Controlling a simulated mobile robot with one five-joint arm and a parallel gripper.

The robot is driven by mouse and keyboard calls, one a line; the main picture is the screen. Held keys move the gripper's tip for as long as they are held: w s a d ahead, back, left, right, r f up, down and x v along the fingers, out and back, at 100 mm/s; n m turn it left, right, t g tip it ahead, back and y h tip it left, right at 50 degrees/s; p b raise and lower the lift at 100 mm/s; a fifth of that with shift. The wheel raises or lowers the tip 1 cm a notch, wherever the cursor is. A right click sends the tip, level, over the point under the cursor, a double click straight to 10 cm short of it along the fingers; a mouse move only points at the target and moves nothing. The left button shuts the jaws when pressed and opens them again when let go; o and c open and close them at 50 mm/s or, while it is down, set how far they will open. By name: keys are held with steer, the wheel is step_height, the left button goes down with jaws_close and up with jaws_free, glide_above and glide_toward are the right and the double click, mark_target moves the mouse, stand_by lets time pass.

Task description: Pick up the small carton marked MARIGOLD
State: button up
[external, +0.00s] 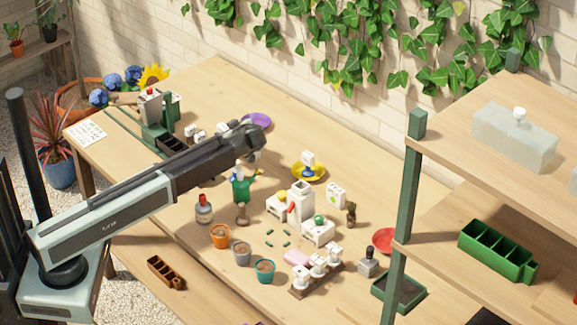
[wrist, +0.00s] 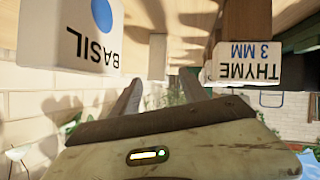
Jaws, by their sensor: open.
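No lettering reading MARIGOLD is legible in either view. In the wrist view, which is upside down, a white carton marked BASIL with a blue dot (wrist: 92,32) is at the upper left. A pale block marked THYME 3 MM (wrist: 247,62) is at the right. A plain pale block (wrist: 158,57) stands farther off between the fingers. My gripper (wrist: 160,90) is open, with nothing between its fingers. In the external view my gripper (external: 258,125) is over the far middle of the table, near a purple saucer; its fingers are hard to make out.
The wooden table (external: 385,180) holds a yellow saucer (external: 320,173), a small white carton (external: 336,194) with unreadable print, a green-shirted figure (external: 241,187), a red-labelled bottle (external: 204,210) and several pots, including an orange one (external: 220,236). A shelf post (external: 402,220) rises at right.

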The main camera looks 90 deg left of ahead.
steer(key=shift+s+a+f, duration=0.2)
steer(key=shift+a+f, duration=0.05)
steer(key=shift+a, duration=0.1)
steer(key=shift+r, duration=0.1)
jaws_close()
step_height(320, 180, up, 10)
steer(key=p, duration=1)
